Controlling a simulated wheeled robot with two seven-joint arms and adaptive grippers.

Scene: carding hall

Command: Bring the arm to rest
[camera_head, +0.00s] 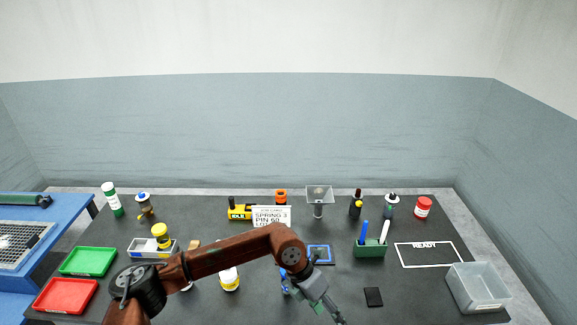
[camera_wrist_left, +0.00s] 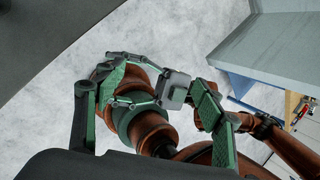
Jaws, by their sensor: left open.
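My left arm comes in from the lower left in the camera_head view, crosses over the dark table and bends down. Its left gripper (camera_head: 336,314) is low over the table's front middle, partly cut off by the bottom edge. In the left wrist view the left gripper (camera_wrist_left: 158,100) has its two green-padded fingers wide apart with nothing held between them. Beyond the fingers are rust-brown links of my own body over a pale floor.
The READY outline (camera_head: 430,255) is empty.

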